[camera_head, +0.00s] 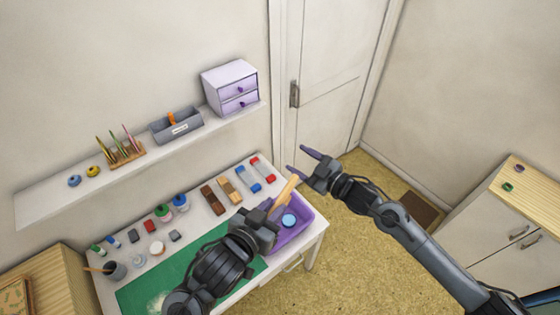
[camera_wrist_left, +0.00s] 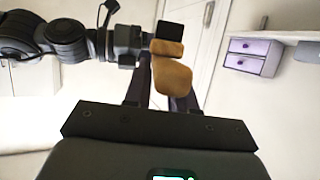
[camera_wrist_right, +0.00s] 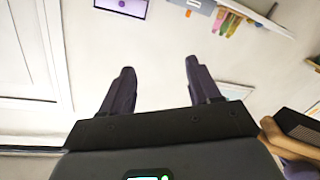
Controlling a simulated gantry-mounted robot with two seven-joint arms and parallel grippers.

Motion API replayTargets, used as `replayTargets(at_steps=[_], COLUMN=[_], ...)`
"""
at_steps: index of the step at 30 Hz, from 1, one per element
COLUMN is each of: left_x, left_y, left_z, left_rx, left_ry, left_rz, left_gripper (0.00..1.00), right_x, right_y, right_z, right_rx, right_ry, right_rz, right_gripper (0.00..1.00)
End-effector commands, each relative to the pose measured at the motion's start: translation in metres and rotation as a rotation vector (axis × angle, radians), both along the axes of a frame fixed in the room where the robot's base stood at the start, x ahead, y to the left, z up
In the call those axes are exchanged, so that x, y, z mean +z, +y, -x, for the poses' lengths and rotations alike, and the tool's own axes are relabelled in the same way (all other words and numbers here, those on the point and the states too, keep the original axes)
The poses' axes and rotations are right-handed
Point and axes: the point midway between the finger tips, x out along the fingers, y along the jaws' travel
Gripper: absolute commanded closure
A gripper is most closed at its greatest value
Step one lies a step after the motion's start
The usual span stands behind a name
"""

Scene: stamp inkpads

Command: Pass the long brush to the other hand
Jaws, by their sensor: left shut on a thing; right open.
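The long brush has a tan-brown wooden body (camera_head: 286,191) and a dark end. My left gripper (camera_head: 270,208) is shut on it above the purple tray, and the brush points up and right. In the left wrist view the brush (camera_wrist_left: 172,78) shows between the fingers, with its black block at the far end. My right gripper (camera_head: 299,162) is open and empty, a little above and right of the brush in the head view. In the right wrist view the brush (camera_wrist_right: 285,138) shows at the right edge, outside the open fingers (camera_wrist_right: 160,75).
The purple tray (camera_head: 304,232) with a blue round item stands at the table's right end. Several inkpads, bottles and a green mat (camera_head: 140,290) lie on the white table. A wall shelf (camera_head: 60,192) runs behind. The floor right of the table is free.

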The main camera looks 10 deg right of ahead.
Motion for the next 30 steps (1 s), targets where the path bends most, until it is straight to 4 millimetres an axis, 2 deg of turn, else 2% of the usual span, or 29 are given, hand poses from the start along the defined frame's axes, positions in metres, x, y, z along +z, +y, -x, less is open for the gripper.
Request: replayTargets(at_steps=[1,3,5,9,15,18,21,24,27,30], left_x=[0.0,0.0,0.0,0.0,0.0,0.0,0.0,0.0,0.0,0.0], left_y=[0.0,0.0,0.0,0.0,0.0,0.0,0.0,0.0,0.0,0.0], left_z=[0.0,0.0,0.0,0.0,0.0,0.0,0.0,0.0,0.0,0.0], left_rx=[0.0,0.0,0.0,0.0,0.0,0.0,0.0,0.0,0.0,0.0], left_ry=[-0.001,-0.001,0.0,0.0,0.0,0.0,0.0,0.0,0.0,0.0], left_rz=[0.001,0.001,0.0,0.0,0.0,0.0,0.0,0.0,0.0,0.0], left_gripper=[1.0,1.0,1.0,1.0,1.0,1.0,1.0,1.0,1.0,1.0], right_x=[0.02,0.042,0.058,0.084,0.1,0.101,0.099,0.098,0.097,0.099], right_y=[0.007,0.024,0.042,0.096,0.173,0.199,0.215,0.221,0.216,0.203], right_z=[-0.008,-0.013,-0.013,-0.003,0.033,0.053,0.072,0.087,0.098,0.105], right_rx=[0.056,0.144,0.223,0.42,0.709,0.841,0.959,1.06,1.14,1.196], right_ry=[-0.048,-0.098,-0.133,-0.18,-0.195,-0.187,-0.17,-0.143,-0.102,-0.045], right_rz=[0.019,0.044,0.068,0.143,0.305,0.413,0.533,0.667,0.812,0.961], right_gripper=[0.38,0.38,0.38,0.38,0.38,0.38,0.38,0.38,0.38,0.38])
